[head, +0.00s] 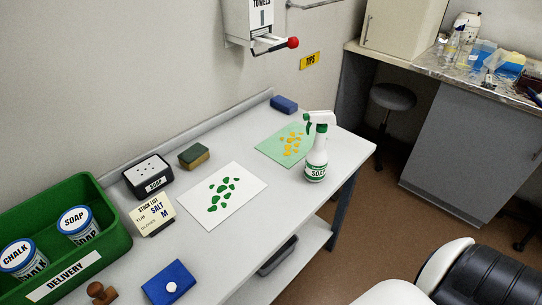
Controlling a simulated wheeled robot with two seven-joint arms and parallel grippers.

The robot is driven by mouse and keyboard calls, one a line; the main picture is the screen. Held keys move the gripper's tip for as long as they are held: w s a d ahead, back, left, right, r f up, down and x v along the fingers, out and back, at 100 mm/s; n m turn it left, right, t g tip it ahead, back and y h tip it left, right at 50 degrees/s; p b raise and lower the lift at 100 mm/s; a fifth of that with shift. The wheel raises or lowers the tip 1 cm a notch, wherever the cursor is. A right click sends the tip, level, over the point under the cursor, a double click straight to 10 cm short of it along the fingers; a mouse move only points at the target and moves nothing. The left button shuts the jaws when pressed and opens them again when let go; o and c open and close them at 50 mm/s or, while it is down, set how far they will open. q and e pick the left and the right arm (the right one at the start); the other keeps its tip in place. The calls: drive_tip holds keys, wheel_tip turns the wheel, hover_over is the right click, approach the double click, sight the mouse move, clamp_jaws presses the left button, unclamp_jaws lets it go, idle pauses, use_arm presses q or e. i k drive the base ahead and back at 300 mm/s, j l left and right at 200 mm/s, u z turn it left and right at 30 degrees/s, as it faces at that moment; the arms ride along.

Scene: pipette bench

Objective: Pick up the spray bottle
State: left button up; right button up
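The spray bottle (316,165) stands upright near the right end of the white bench (275,205). It has a white body, a green-and-white label reading SOAP and a white trigger head with a green part. It stands at the right edge of a green sheet with yellow-orange spots (268,148), and I cannot tell whether its base touches the sheet. Nothing holds it. Neither of my grippers is in view. A white and black part of my own body shows at the lower right.
A green DELIVERY crate (118,238) with tubs stands at left. A SOAP box (149,171), stock card (152,215), sponge (194,156), white sheet (248,188), blue box (170,284), blue block (284,104) and brown stamp (101,292) lie about. A towel dispenser (249,22) hangs behind.

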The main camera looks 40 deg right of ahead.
sight(316, 161)
drive_tip(key=l+u, duration=0.65)
drive_tip(key=l, duration=0.15)
drive_tip(key=k+l+u, duration=0.15)
drive_tip(key=l+u, duration=0.2)
drive_tip(key=k+l+u, duration=0.15)
drive_tip(key=l+u, duration=0.2)
